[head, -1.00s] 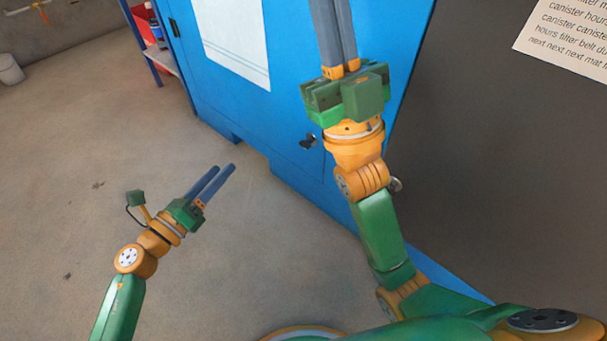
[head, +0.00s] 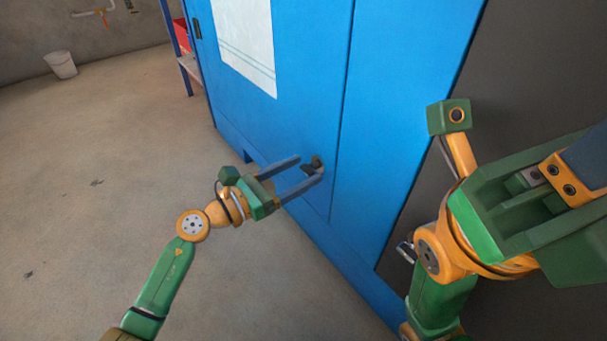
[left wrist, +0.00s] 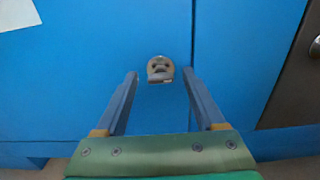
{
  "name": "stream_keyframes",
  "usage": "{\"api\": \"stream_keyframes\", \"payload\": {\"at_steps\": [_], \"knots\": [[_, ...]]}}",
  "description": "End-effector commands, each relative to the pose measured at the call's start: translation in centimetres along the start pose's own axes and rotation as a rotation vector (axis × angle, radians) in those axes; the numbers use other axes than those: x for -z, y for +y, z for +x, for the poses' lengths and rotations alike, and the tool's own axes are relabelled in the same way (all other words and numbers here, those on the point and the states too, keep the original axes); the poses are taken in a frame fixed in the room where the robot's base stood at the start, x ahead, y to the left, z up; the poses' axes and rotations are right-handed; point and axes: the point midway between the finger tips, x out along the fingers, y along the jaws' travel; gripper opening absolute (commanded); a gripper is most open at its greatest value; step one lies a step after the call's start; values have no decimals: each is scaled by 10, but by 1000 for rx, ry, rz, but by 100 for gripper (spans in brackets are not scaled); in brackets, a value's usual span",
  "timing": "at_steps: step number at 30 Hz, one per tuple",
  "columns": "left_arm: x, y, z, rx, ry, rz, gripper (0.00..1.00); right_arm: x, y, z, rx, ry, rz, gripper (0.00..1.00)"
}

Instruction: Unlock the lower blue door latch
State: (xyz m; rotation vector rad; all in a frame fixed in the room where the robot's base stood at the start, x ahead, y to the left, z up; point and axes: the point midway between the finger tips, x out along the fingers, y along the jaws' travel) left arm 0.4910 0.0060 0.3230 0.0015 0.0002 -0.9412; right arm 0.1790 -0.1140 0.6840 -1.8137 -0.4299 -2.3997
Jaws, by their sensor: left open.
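The lower latch (head: 313,164) is a small dark fitting on the blue door (head: 285,120), near the door's right seam. In the left wrist view the latch (left wrist: 160,69) is a grey rounded plate with a darker lower part, centred just beyond the fingertips. My left gripper (head: 309,168) is open, its two long blue-grey fingers reaching toward the latch. In the left wrist view the fingertips (left wrist: 160,74) stand on either side of it, apart from it. Whether they touch the door is unclear. My right gripper is cut off at the right edge; its fingertips are out of view.
A white sheet (head: 243,42) is on the door above. A dark grey panel (head: 500,70) lies right of the blue cabinet, with a metal handle (head: 405,250) low at its edge. A white bucket (head: 61,65) stands far left.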

Motion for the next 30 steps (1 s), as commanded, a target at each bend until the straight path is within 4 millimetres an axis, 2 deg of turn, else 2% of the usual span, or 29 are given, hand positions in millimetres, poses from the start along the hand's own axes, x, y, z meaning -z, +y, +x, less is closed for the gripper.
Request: {"api": "stream_keyframes", "payload": {"at_steps": [3,8,9,15,17,25,30], "knots": [[0,0,7,0,0,-1,71,1,-1,-2,1,2,0,0],[0,0,7,0,1,-1,71,1,-1,-1,1,2,0,0],[0,0,7,0,1,-1,69,1,-1,-1,1,1,0,0],[0,0,7,0,0,-2,15,1,-1,-1,1,1,0,0],[0,0,7,0,0,-2,0,1,-1,-1,1,0,0,0],[-1,0,7,-1,0,-22,0,0,0,2,1,2,0,0],[-3,0,7,0,1,-94,0,-1,2,8,-1,5,1,0]]}}
